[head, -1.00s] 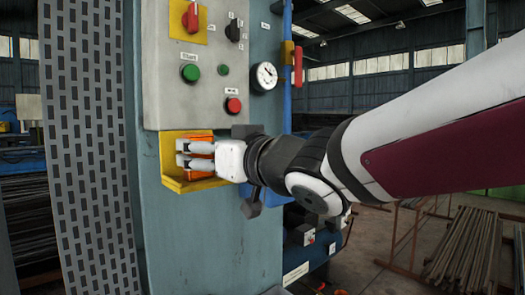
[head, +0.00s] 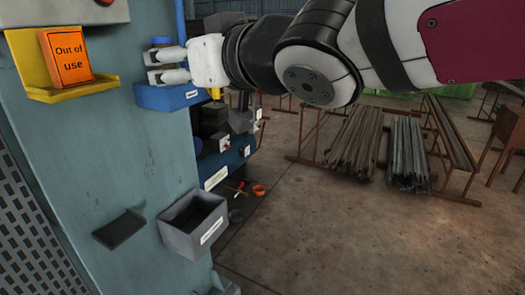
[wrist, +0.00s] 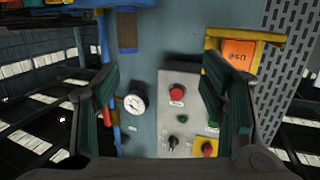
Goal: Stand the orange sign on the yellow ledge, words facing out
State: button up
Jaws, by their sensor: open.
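The orange sign (head: 66,57) stands on the yellow ledge (head: 75,93) at the upper left of the head view. It leans back slightly, and its words "Out of use" face out. The sign (wrist: 238,56) and the ledge (wrist: 254,35) also show at the upper right of the wrist view, upside down there. My gripper (head: 150,66) is open and empty, to the right of the sign and apart from it. It is in front of the blue tray. In the wrist view its two fingers (wrist: 157,95) are spread wide with nothing between them.
A blue tray (head: 168,97) with a blue-and-brown item is on the panel beside my gripper. Below are a grey bin (head: 193,222) and a small dark shelf (head: 119,229). The wrist view shows a control panel (wrist: 185,115) with buttons and a gauge (wrist: 134,104). Metal bars lie on racks at the right.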

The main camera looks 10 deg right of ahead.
jog(key=s+d+f+m+g+h, duration=0.1)
jog(key=s+d+f+m+h, duration=0.15)
jog(key=d+f+h, duration=0.4)
jog(key=s+d+f+m+g+h, duration=0.2)
jog(key=d+f+m, duration=0.15)
jog(key=d, duration=0.65)
jog(key=s+d+f+g, duration=0.3)
jog(key=s+f+g, duration=0.2)
jog(key=s+f, duration=0.5)
jog(key=shift+s+d+b, duration=0.15)
jog(key=shift+s+b, duration=0.3)
jog(key=shift+s, duration=0.65)
